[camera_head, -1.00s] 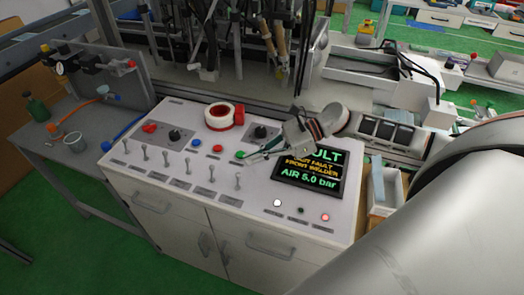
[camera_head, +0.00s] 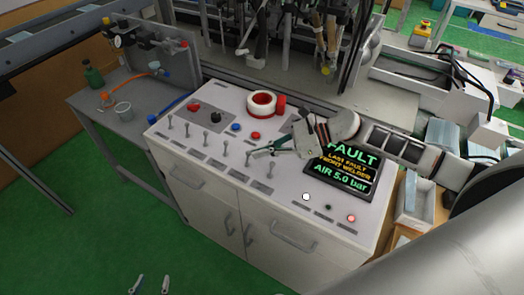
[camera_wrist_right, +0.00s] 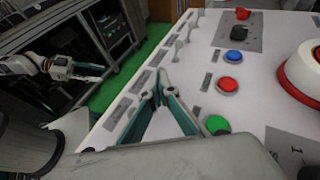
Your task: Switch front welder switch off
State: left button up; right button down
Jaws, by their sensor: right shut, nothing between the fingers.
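A white control panel (camera_head: 300,180) carries a row of metal toggle switches along its front edge, including one at the right end (camera_head: 270,170) and its neighbour (camera_head: 249,157). Their labels are too small to read, so I cannot tell which is the front welder switch. My right gripper (camera_head: 255,152) is shut and empty just above the panel, close behind the right-hand switches. In the right wrist view its fingertips (camera_wrist_right: 158,80) meet near the switch row; contact is unclear. My left gripper (camera_head: 151,284) shows at the bottom edge, its fingertips apart, away from the panel.
The display (camera_head: 343,168) reads FAULT, LAST FAULT FRONT WELDER, AIR 5.0 bar. A blue button (camera_wrist_right: 234,57), red button (camera_wrist_right: 229,84) and green button (camera_wrist_right: 217,124) lie beside my right fingers. Green floor is free in front.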

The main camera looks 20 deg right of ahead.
pick_arm(q)
jog(key=shift+w+a+r+p, duration=0.1)
jog(key=shift+r+p, duration=0.3)
jog(key=shift+r, duration=0.2)
pick_arm(e)
jog(key=shift+s+a+r+n+h, duration=0.2)
jog(key=shift+n+h, duration=0.2)
jog(key=shift+h, duration=0.1)
